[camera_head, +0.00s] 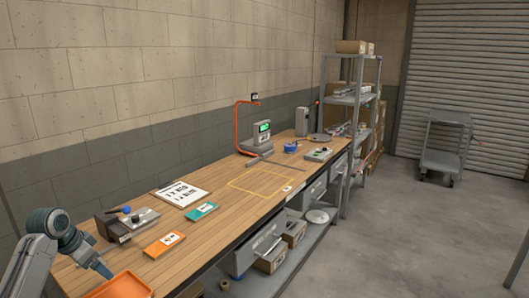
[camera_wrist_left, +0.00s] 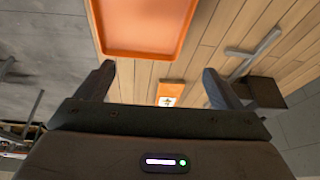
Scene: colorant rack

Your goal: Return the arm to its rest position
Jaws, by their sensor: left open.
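My left arm comes in at the bottom left of the head view, with my left gripper (camera_head: 103,270) just above the left part of the wooden workbench (camera_head: 215,215). In the left wrist view my left gripper (camera_wrist_left: 158,76) has its two fingers wide apart with nothing between them. An orange tray (camera_head: 122,287) lies on the bench beside and below the gripper; it also shows at the top of the left wrist view (camera_wrist_left: 140,54). An orange card (camera_head: 164,244) lies beyond the tray and also appears between the fingers in the wrist view (camera_wrist_left: 171,89), apart from them. My right gripper does not show.
A dark box (camera_head: 113,230), a teal card (camera_head: 202,211) and a white printed sheet (camera_head: 181,193) lie farther along the bench. A scale with a green display (camera_head: 263,130) stands near the wall. Grey shelves (camera_head: 350,100) stand at the far end.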

